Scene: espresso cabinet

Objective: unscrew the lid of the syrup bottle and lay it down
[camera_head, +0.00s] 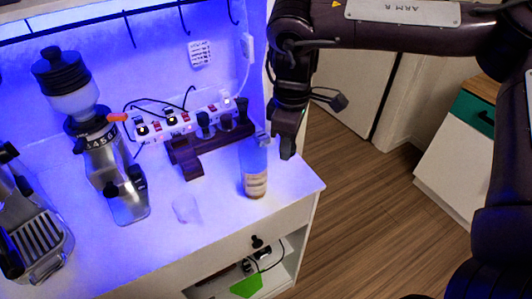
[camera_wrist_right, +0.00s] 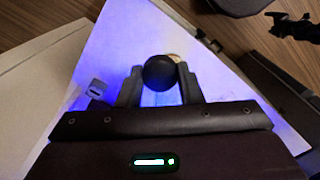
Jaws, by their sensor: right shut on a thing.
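The syrup bottle (camera_head: 256,172) stands upright near the right front corner of the white counter, clear-bluish above with a pale label and brown contents low down. My right gripper (camera_head: 287,148) points down just right of the bottle's top. In the right wrist view, its fingers (camera_wrist_right: 158,74) are shut on a round black lid (camera_wrist_right: 159,73). A tan edge shows just behind the lid, perhaps part of the bottle. I cannot tell whether the lid still touches the bottle. My left gripper is not in view.
A dark wooden stand (camera_head: 187,158) with several dark tools and a power strip (camera_head: 178,121) are behind the bottle. A small clear cup (camera_head: 186,208) is left of it. A grinder (camera_head: 103,150) stands further left. The counter (camera_head: 215,240) is bare in front.

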